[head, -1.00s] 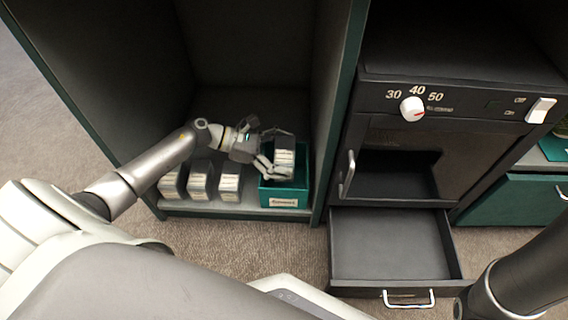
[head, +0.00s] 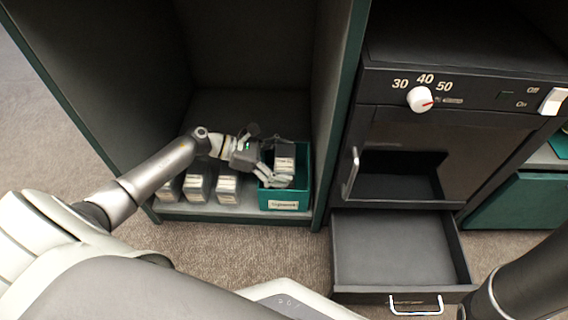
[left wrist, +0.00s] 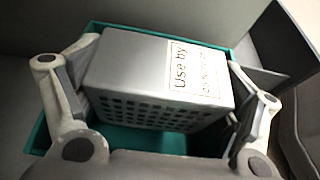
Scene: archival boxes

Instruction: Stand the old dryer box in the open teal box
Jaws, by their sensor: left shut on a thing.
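My left gripper (head: 268,172) is shut on a grey box (head: 285,158) with a pale label, taken to be the dryer box. In the left wrist view this box (left wrist: 145,70) has a "Use by" label and a side full of small square holes, with a finger on each side. The open teal box (head: 284,205) stands on the shelf floor with a label on its front. The held box is upright, at least partly inside the teal rim (left wrist: 40,135). Whether its bottom touches the floor of the teal box is hidden. My right gripper is out of view.
Three similar grey boxes stand in a row left of the teal box, one of them here (head: 227,188). The cabinet's side wall (head: 330,130) is close on the right. A dark dryer cabinet (head: 420,150) with an open drawer (head: 400,250) stands beyond it.

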